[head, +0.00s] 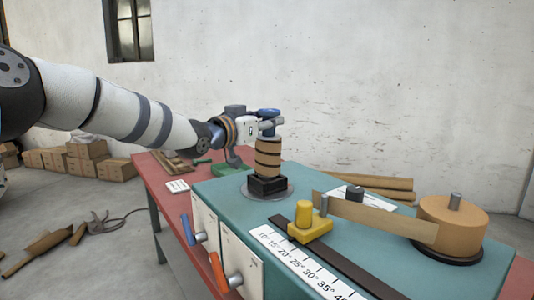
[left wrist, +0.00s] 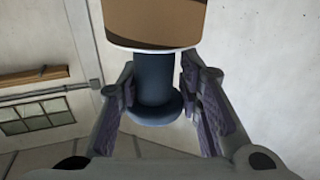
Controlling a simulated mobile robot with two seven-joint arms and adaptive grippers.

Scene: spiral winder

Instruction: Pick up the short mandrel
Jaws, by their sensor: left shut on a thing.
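The short mandrel has a dark blue neck and round flange, with a brown, dark-banded tube (head: 268,158) below them. It stands upright over a square black seat on the teal winder; I cannot tell whether it is clear of the seat. My left gripper (head: 269,125) comes in level from the left and is shut on the blue neck, just above the tube. In the left wrist view, the neck (left wrist: 154,88) sits between the two fingers, with the flange and tube edge on either side. My right gripper is not in view.
The teal winder top (head: 227,190) carries a yellow slider (head: 304,222), an angle scale (head: 300,264) and a paper roll (head: 453,220) with a strip running left from it. A red bench (head: 160,182) lies behind and left. Cardboard boxes (head: 85,158) stand on the floor.

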